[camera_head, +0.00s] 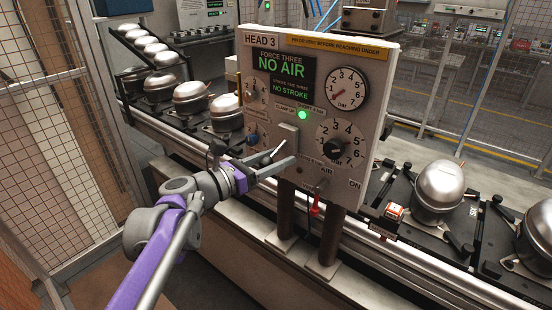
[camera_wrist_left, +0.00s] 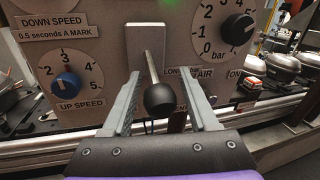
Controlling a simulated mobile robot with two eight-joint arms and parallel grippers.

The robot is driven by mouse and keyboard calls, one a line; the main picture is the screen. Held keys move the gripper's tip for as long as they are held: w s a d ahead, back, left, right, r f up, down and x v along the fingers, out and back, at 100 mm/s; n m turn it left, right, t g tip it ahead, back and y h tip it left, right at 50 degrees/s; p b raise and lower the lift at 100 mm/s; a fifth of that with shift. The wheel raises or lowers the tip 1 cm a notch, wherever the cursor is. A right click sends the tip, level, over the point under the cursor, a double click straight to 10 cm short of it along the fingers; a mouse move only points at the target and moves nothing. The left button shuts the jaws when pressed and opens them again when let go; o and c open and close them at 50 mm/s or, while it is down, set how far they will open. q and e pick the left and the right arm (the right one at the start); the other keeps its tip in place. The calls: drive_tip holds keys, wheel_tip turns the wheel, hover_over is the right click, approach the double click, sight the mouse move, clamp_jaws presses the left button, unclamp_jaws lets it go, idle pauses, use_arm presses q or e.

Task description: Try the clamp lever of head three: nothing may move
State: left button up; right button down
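The head three panel (camera_head: 330,60) stands in the middle of the head view. Its display (camera_head: 281,76) reads NO AIR and NO STROKE. A green lamp (camera_head: 302,115) is lit below it. The clamp lever (camera_wrist_left: 160,98) has a black ball knob on a metal rod, which comes out of a light plate (camera_wrist_left: 147,42). My left gripper (camera_head: 284,152) is at the lever. In the left wrist view its fingers (camera_wrist_left: 161,80) are open on either side of the lever, with visible gaps to the knob. My right gripper is out of view.
Dials sit close around the lever: a blue-knobbed UP SPEED dial (camera_wrist_left: 66,83) and a black-knobbed bar dial (camera_head: 337,148). A red tag (camera_head: 316,207) hangs beneath the AIR switch. Compressors (camera_head: 440,188) stand on the conveyor. Mesh fencing (camera_head: 35,130) is at left.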

use_arm(q)
clamp_jaws()
idle(1.2)
